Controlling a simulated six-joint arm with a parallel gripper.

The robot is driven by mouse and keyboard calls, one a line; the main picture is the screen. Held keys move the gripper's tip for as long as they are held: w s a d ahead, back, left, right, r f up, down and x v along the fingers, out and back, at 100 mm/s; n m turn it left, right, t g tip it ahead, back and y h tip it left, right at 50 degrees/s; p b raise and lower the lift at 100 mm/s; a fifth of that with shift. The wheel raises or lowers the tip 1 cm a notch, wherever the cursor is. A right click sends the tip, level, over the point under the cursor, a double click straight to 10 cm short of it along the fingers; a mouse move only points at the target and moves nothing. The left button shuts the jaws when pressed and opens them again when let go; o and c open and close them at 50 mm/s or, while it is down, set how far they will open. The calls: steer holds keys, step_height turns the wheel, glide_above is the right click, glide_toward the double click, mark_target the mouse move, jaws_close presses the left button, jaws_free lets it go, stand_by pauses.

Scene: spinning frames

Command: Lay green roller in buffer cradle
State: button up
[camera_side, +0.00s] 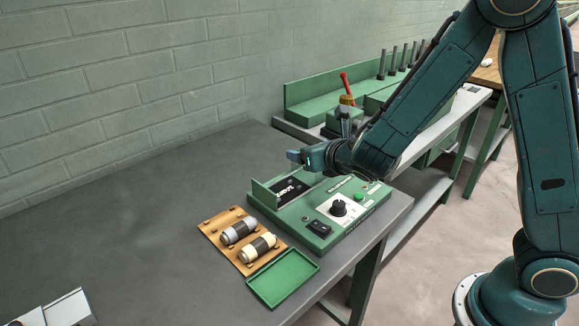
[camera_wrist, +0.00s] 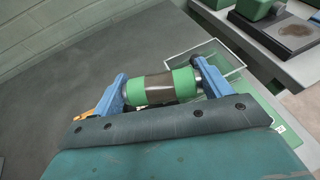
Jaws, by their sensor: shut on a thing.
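My gripper (camera_wrist: 162,88) is shut on the green roller (camera_wrist: 187,82), whose green ends flank a brown middle band. The blue jaws press its two ends, and it lies crosswise between them. In the side view my gripper (camera_side: 293,156) is above the back of the green machine (camera_side: 308,218); the roller cannot be made out there. A wooden board (camera_side: 213,226) left of the machine carries a grey roller (camera_side: 238,231) and a cream roller (camera_side: 258,247), each with a dark band. I cannot tell which part is the buffer cradle.
An empty green tray (camera_side: 283,278) lies in front of the board. The machine has an upright green plate (camera_side: 265,193), a black knob (camera_side: 339,208) and a switch (camera_side: 319,228). A clear-walled box (camera_wrist: 207,55) shows behind the roller.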

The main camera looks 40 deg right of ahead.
mark_target(284, 191)
steer(key=shift+w, duration=0.1)
steer(key=w+a+f+n+g+y, duration=0.1)
steer(key=w+a+f+n+y, duration=0.1)
steer(key=w+a+n+y, duration=0.1)
steer(key=shift+w+a+f+g+y, duration=0.15)
steer(key=shift+w+a+g+y, duration=0.25)
steer(key=shift+w, duration=0.75)
steer(key=shift+f, duration=0.25)
steer(key=shift+f, duration=3.15)
steer(key=shift+f, duration=0.6)
steer(key=o, duration=1.2)
steer(key=shift+s+a, duration=0.1)
